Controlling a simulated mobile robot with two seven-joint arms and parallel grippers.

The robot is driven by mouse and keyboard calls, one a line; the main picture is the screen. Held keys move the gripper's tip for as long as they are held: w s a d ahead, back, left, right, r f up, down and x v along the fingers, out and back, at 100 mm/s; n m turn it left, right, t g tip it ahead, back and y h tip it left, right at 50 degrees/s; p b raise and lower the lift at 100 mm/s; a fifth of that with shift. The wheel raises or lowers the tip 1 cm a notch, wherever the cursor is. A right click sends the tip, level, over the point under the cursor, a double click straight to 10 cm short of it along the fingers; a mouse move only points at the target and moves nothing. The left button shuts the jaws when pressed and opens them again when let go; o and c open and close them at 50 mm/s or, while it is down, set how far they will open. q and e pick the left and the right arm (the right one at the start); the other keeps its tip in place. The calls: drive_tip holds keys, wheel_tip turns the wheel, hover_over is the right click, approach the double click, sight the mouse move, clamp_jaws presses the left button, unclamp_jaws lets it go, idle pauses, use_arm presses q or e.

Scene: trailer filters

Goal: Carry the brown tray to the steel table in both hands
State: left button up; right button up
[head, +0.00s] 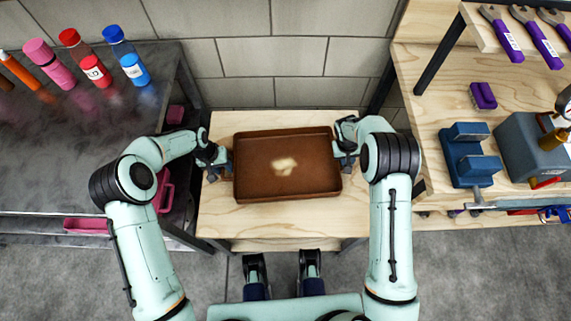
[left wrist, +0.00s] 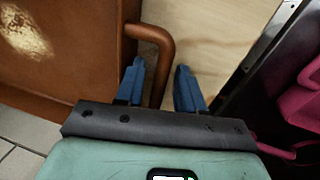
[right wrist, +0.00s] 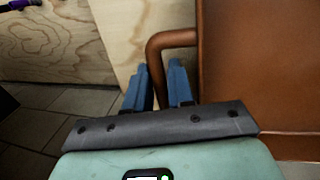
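The brown tray (head: 252,180) lies flat on a small wooden table, with a pale patch on its floor. Its left handle (left wrist: 161,50) shows in the left wrist view. My left gripper (head: 217,165) is open there, one finger inside the handle loop and one outside, with a gap to the bar. The right handle (right wrist: 170,40) shows in the right wrist view. My right gripper (right wrist: 161,75) looks closed on its bar, a finger against each side. The steel table (head: 60,150) stands at the left.
Bottles in pink (head: 48,63), red (head: 86,58) and blue (head: 126,56) stand at the steel table's back. The wooden table (head: 285,222) has bare wood around the tray. A workbench (head: 430,150) with tools stands at the right. A block wall (head: 270,55) is behind.

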use_arm(q)
drive_tip(key=c, duration=0.5)
use_arm(e)
clamp_jaws()
use_arm(q)
clamp_jaws()
drive_tip(key=shift+r, duration=0.1)
